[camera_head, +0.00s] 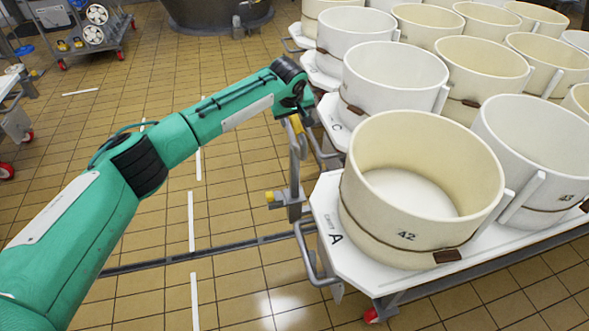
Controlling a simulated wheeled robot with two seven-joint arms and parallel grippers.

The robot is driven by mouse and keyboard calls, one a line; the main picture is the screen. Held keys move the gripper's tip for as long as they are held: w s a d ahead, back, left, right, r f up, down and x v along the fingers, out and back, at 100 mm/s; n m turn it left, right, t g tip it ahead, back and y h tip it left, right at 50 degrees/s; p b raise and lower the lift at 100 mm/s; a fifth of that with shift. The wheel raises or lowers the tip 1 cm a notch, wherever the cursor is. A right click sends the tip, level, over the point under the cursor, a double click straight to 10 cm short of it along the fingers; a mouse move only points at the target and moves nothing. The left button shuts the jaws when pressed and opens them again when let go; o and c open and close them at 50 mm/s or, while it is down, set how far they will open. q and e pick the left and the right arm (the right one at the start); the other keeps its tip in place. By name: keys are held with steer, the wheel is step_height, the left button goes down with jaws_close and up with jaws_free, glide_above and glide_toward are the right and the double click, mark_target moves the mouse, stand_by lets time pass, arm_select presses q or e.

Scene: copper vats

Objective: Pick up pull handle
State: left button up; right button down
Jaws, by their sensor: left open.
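A grey metal pull handle (294,178) with yellow parts stands upright at the near left end of the vat cart. My green left arm reaches in from the left, and its dark left gripper (298,108) is at the top of this handle, beside the cart's edge. The gripper is open. The fingers are small and partly hidden by the wrist, so I cannot tell whether they touch the handle or sit around it. My right gripper is out of view.
White carts (335,220) hold several cream and white vats on the right; the nearest vat (420,190) is marked 42. Bent grey rails (306,255) stick out from the cart's left end. A wheeled rack (85,40) stands at the upper left. The tiled floor between is clear.

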arm_select(q)
steer(key=shift+f+p, duration=0.25)
steer(key=shift+p, duration=0.15)
stand_by(0.5)
jaws_close()
steer(key=shift+w+r, duration=0.1)
